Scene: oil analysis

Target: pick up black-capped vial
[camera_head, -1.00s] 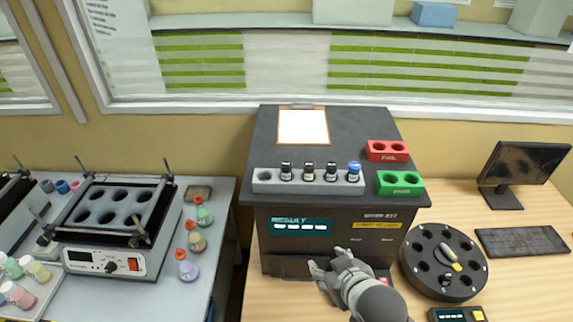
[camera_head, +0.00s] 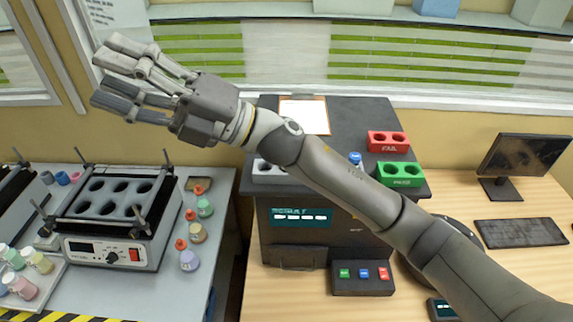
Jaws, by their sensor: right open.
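The black-capped vials are hidden behind my right arm. The grey rack (camera_head: 264,172) on the dark analyzer shows only at its left end. One vial with a blue cap (camera_head: 355,159) shows just above my arm. My right gripper (camera_head: 112,75) is open and empty at the upper left, well left of the rack, with its fingers pointing left. It appears in front of the window. My left gripper is not in view.
A red FAIL block (camera_head: 388,141) and a green PASS block (camera_head: 400,175) sit on the analyzer (camera_head: 345,108). A shaker (camera_head: 110,252) and small flasks (camera_head: 198,232) stand on the left bench. A monitor (camera_head: 523,160) and keyboard (camera_head: 520,232) are at right. My arm partly hides the round carousel (camera_head: 462,226).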

